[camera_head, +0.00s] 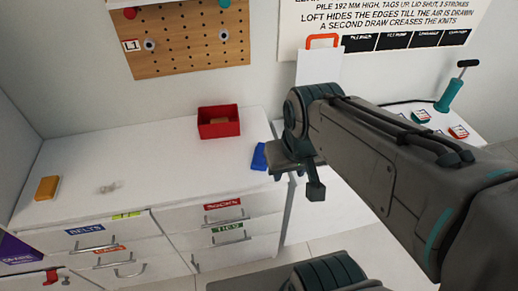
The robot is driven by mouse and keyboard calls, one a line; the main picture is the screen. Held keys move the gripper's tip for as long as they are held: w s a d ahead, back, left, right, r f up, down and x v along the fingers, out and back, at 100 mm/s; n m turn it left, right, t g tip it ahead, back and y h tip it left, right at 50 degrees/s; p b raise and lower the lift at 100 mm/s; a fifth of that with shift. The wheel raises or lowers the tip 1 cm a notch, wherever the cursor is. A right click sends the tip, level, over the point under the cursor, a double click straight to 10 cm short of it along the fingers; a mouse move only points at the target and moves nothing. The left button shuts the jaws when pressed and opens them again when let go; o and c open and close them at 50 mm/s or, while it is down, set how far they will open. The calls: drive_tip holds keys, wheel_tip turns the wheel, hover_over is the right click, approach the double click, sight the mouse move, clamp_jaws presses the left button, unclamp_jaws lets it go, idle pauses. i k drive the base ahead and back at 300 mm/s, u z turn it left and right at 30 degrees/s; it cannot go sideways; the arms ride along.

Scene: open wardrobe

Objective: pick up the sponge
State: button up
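A yellow-orange block (47,187), which looks like the sponge, lies on the white counter top (150,150) near its left end. My gripper (298,182) is at the right end of the counter in the picture, far from the block. Its two fingers show apart with nothing visible between them, so it looks open and empty. The arm comes in from the lower right and hides part of the area behind it.
A red open bin (218,122) with a brownish item inside stands at the counter's back. A blue item (259,157) lies close to my gripper, partly hidden. A small clear object (109,188) lies right of the block. Labelled drawers (225,213) are below.

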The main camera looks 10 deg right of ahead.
sight(258, 163)
drive_tip(key=k, duration=0.15)
drive_tip(key=z, duration=1.95)
drive_tip(key=i, duration=1.15)
drive_tip(key=u, duration=3.15)
